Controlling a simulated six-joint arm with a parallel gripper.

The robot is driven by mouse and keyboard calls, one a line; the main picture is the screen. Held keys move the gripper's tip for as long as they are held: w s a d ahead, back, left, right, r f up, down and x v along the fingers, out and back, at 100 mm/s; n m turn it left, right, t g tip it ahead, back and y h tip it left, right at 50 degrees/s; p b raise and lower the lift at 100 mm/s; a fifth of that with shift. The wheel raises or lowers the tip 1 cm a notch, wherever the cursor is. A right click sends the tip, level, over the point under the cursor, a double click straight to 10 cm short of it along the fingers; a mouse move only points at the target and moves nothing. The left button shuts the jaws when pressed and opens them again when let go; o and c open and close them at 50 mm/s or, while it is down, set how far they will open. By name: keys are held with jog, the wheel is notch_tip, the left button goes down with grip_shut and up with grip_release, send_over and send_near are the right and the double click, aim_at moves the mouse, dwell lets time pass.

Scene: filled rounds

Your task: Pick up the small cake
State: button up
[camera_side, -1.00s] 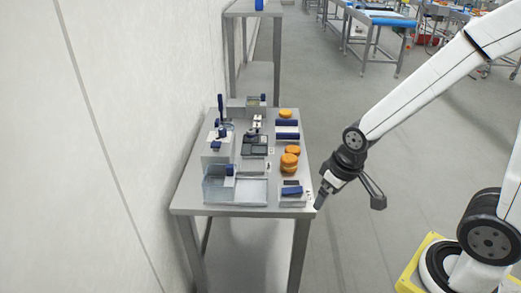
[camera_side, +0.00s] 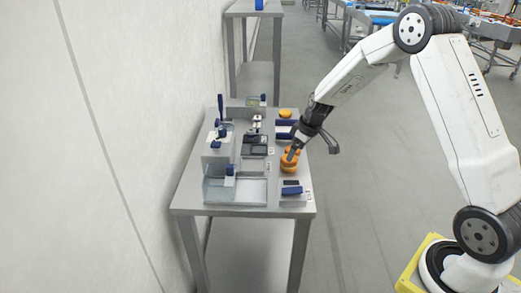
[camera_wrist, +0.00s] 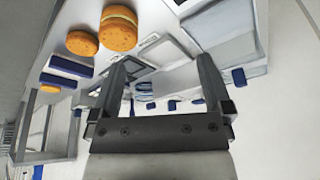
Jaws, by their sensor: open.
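Several round orange-brown cakes are on the steel table. In the side view, a near cake (camera_side: 289,166) looks stacked or layered, and another round sits just behind it, partly hidden by my gripper. A third cake (camera_side: 285,114) lies farther back. In the wrist view, a thick cake with a pale filling band (camera_wrist: 118,28), a plainer round (camera_wrist: 82,43) and a far round (camera_wrist: 49,88) lie at upper left. I cannot tell which is the small cake. My gripper (camera_side: 292,156) is open at the near cakes; its fingers (camera_wrist: 160,62) have nothing between them. Contact is unclear.
The steel table (camera_side: 190,192) also holds a clear-walled tray (camera_side: 238,192) at front left, a dark-blue block on a pale box (camera_side: 292,190) at front right, and a grey scale-like device (camera_side: 254,147) in the middle. A wall runs along the left.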

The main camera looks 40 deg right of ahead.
jog(key=n, duration=0.1)
send_over(295, 159)
jog(key=s, duration=0.1)
notch_tip(295, 159, down, 3)
jog(key=shift+d+f+t, duration=0.2)
jog(key=shift+t, duration=0.1)
jog(key=shift+f, duration=0.1)
jog(key=shift+x, duration=1.2)
jog(key=shift+a+f, duration=0.1)
jog(key=shift+x, duration=2.5)
jog(key=c, duration=0.5)
